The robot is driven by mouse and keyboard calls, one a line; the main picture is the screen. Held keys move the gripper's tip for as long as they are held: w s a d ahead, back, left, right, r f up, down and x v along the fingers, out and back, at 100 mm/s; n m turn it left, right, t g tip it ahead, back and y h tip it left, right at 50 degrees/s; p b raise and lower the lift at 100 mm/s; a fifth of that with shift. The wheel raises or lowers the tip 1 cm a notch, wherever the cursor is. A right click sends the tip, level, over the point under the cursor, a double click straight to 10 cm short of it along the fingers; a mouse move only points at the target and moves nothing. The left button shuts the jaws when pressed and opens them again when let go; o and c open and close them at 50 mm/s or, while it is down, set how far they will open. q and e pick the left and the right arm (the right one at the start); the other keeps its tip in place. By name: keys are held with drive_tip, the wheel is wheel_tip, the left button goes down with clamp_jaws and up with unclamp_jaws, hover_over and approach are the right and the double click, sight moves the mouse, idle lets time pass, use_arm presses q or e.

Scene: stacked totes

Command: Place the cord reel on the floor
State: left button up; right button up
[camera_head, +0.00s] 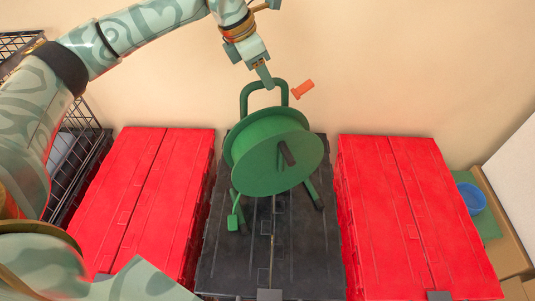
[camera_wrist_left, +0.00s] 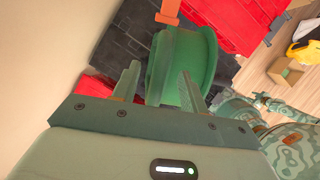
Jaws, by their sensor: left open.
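The cord reel (camera_head: 272,152) is a green drum on a tubular stand, resting on the black tote (camera_head: 225,255) in the middle. Its looped handle (camera_head: 245,95) stands up at the back, and an orange piece (camera_head: 303,89) shows beside it. My left gripper (camera_head: 266,80) is open at the top of the handle; I cannot tell whether it touches. In the left wrist view, the reel (camera_wrist_left: 185,60) fills the space beyond and between the open fingers of the left gripper (camera_wrist_left: 158,72). Wooden floor (camera_wrist_left: 262,62) shows at the right there. My right gripper is not in view.
Red totes stand on the left (camera_head: 130,190) and right (camera_head: 400,200) of the black one. A wire rack (camera_head: 75,165) is at far left. A blue bowl (camera_head: 471,197) is at right. A cardboard box (camera_wrist_left: 285,71) and a yellow object (camera_wrist_left: 305,52) are on the floor.

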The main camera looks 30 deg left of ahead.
use_arm(q)
drive_tip(key=b, duration=0.2)
hover_over(268, 106)
drive_tip(key=f, duration=0.5)
drive_tip(key=shift+s, duration=0.25)
drive_tip(key=shift+w+f, duration=0.15)
clamp_jaws()
idle(0.5)
drive_tip(key=shift+r, duration=0.3)
